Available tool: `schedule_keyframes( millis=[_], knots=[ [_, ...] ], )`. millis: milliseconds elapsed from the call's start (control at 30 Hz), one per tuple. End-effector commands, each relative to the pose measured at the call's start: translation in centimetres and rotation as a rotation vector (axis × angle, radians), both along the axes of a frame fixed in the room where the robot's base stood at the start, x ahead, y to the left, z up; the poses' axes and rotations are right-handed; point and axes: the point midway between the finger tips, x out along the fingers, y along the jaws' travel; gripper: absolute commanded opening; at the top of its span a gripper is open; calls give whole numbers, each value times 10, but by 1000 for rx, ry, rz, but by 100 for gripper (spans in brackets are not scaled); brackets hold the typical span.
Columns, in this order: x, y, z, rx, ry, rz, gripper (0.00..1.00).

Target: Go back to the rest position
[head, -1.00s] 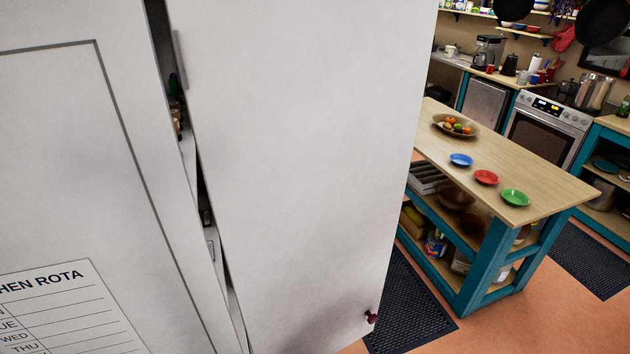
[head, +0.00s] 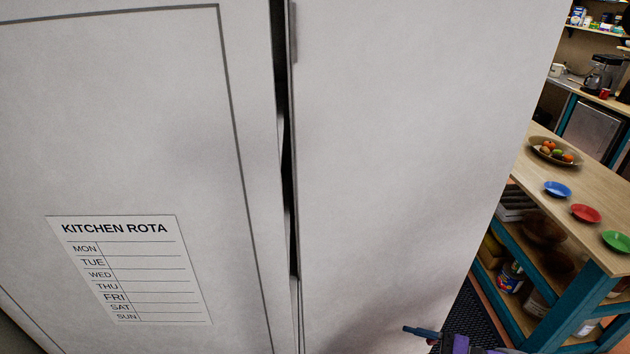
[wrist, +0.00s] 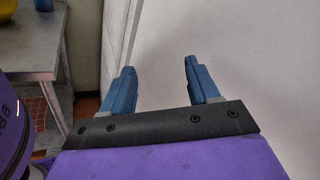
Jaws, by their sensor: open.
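My gripper (wrist: 160,80) is open and empty in the wrist view, with its two blue fingers apart in front of a pale cabinet surface. In the head view one blue finger and a purple part of my arm show at the bottom edge, in front of the white door (head: 400,150). That door stands slightly ajar, with a narrow dark gap on its left side. I cannot tell whether the fingers touch the door.
A white panel with a kitchen rota sheet (head: 130,268) fills the left. A wooden island (head: 566,207) with blue, red and green plates stands at the right. In the wrist view, a metal table (wrist: 30,50) stands at the left. Dark matting (head: 470,315) lies beside the island.

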Motion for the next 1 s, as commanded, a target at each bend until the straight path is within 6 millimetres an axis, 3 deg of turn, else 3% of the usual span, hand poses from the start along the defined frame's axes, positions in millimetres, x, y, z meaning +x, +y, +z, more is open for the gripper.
schedule_keyframes(
  millis=[200, 500, 700, 1000],
  knots=[
    [-13, 46, 23, -146, -57, 243, 60],
    [-46, 93, 42, -356, -125, 543, 60],
    [-72, 112, 49, -507, -168, 722, 60],
    [-113, 125, 56, -746, -230, 956, 60]
  ],
)
